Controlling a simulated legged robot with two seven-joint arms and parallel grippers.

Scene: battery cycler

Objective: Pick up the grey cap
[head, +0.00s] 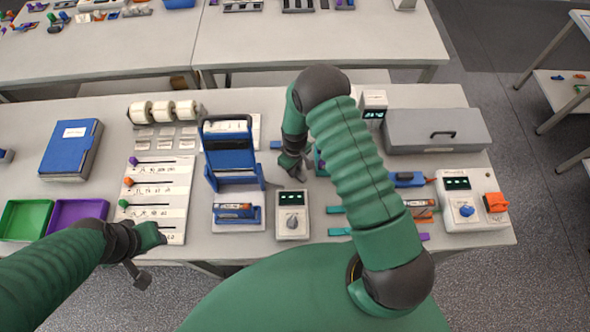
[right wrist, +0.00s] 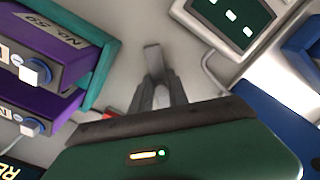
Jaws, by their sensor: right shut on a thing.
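My right gripper (right wrist: 158,88) is shut, its fingers close together in the right wrist view. A small light-grey piece (right wrist: 153,57) shows at its fingertips; it looks like the grey cap, though its outline blends with the fingers. In the head view the right gripper (head: 300,173) points down over the bench between the blue rack and the purple-and-teal units, and the cap cannot be made out there. My left gripper (head: 143,262) hangs at the front left edge of the bench, and its fingers are too unclear to read.
A purple unit in a teal frame (right wrist: 108,72) stands close left of the right gripper in the wrist view. A meter with a green screen (right wrist: 236,18) is on the other side. The blue rack (head: 230,158), grey dial box (head: 292,222) and grey case (head: 433,133) stand around it.

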